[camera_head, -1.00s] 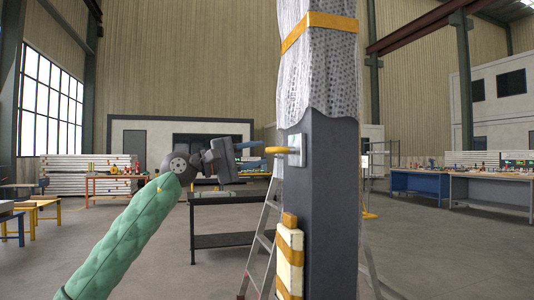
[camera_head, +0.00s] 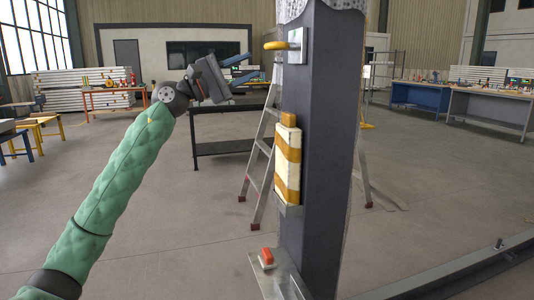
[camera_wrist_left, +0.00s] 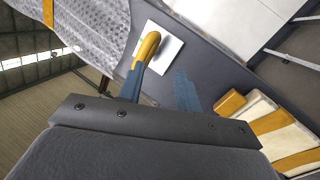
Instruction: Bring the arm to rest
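My left arm, in a green padded sleeve, comes in from the left in the head view. Its left gripper (camera_head: 254,64) is open, with its two blue fingers apart and nothing between them. It is left of the dark grey column (camera_head: 325,150) and slightly below the yellow handle (camera_head: 281,45) on the column's pale plate (camera_head: 297,45). In the left wrist view the handle (camera_wrist_left: 147,48) shows just beyond one blue finger; contact cannot be told there, but the head view shows a gap. My right gripper is not in view.
A white and yellow pad (camera_head: 287,165) sits in a holder on the column. A red item (camera_head: 266,257) is on a grey bracket at its foot. A stepladder (camera_head: 258,160) stands behind, beside a dark table (camera_head: 222,148).

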